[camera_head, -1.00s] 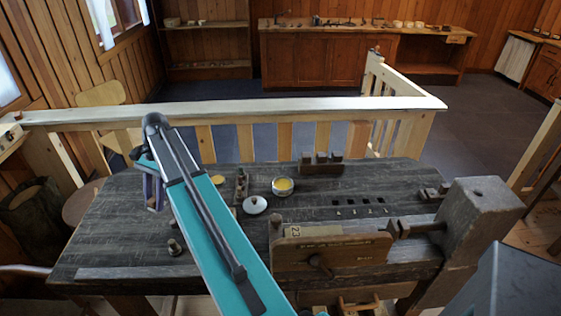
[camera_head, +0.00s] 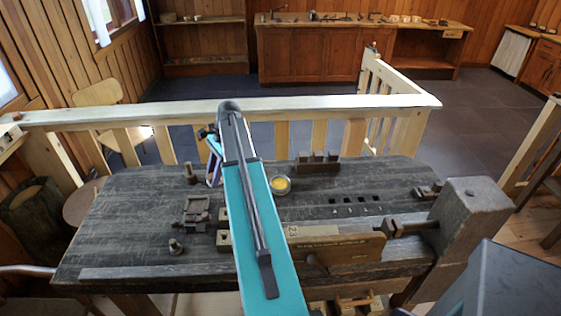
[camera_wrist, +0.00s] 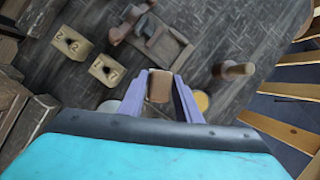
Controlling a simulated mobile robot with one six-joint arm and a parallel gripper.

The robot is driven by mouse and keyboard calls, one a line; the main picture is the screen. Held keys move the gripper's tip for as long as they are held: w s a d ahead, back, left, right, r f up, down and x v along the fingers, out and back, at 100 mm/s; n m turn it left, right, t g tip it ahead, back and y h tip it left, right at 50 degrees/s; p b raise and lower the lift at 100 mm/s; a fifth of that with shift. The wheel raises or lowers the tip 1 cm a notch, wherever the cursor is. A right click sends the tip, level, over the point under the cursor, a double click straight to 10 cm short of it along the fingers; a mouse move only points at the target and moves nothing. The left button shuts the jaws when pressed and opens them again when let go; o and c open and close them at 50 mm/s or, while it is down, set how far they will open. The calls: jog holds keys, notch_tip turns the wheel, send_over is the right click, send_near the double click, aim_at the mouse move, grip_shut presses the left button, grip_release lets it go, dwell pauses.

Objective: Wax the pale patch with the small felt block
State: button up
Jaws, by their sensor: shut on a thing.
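My gripper (camera_wrist: 159,92) shows in the wrist view with purple fingers closed on a small tan-brown block, the felt block (camera_wrist: 159,86). The fingers hold it above the dark workbench (camera_wrist: 225,45). A round yellowish spot (camera_wrist: 202,100) lies beyond the right finger and is partly covered by it; I cannot tell whether it is the pale patch. In the head view my gripper (camera_head: 213,170) is at the bench's back left of centre, and the arm hides what lies behind it. An open tin of yellow wax (camera_head: 280,185) stands just right of the arm.
Numbered wooden blocks (camera_wrist: 106,70) sit near the tray. A dark rack (camera_head: 317,162) and a vise (camera_head: 470,215) are to the right. A railing (camera_head: 290,106) runs behind the bench.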

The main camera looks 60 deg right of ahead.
jog(key=s+d+m+t+h+p, duration=0.1)
jog(key=s+d+m+p, duration=0.2)
jog(key=s+d+m, duration=0.4)
jog(key=s+d, duration=0.9)
jog(key=d, duration=0.2)
jog(key=shift+s+d+t+h, duration=0.15)
jog(key=shift+s+t+h, duration=0.25)
jog(key=shift+f, duration=0.2)
jog(key=shift+f+b, duration=2)
jog(key=shift+f, duration=0.9)
jog(key=shift+f, duration=0.5)
notch_tip(320, 180, up, 7)
jog(key=p, duration=0.4)
jog(key=shift+p, duration=0.4)
jog(key=shift+w, duration=0.15)
